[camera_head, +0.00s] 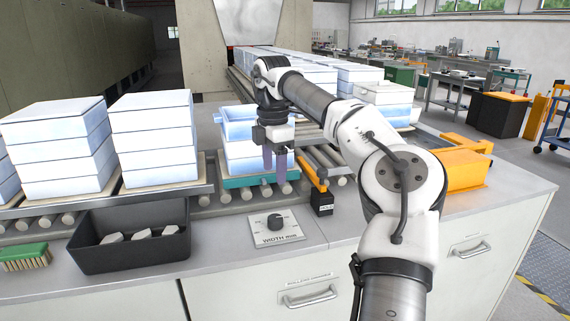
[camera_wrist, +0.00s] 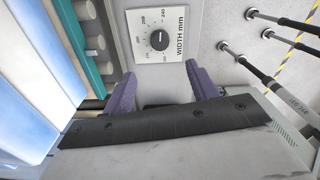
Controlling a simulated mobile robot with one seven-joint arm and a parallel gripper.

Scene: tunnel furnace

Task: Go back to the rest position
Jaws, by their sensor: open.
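My gripper (camera_head: 275,165) points straight down, with its two purple fingers apart and nothing visible between them. In the head view it hangs in front of a stack of white-blue boxes (camera_head: 240,150) that stands on a teal plate (camera_head: 246,181) on the rollers. In the wrist view my gripper (camera_wrist: 168,90) is open, and the dial plate marked WIDTH mm (camera_wrist: 178,48) shows beyond the fingers. The stack's side (camera_wrist: 32,75) fills the left of that view. My arm reaches forward from the lower right of the head view, bent at the elbow.
A black bin (camera_head: 130,252) with grey pieces and a green brush (camera_head: 25,257) lie at the front left. An orange-black block (camera_head: 318,190) and an orange unit (camera_head: 462,170) flank my arm. More boxes line the conveyor behind.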

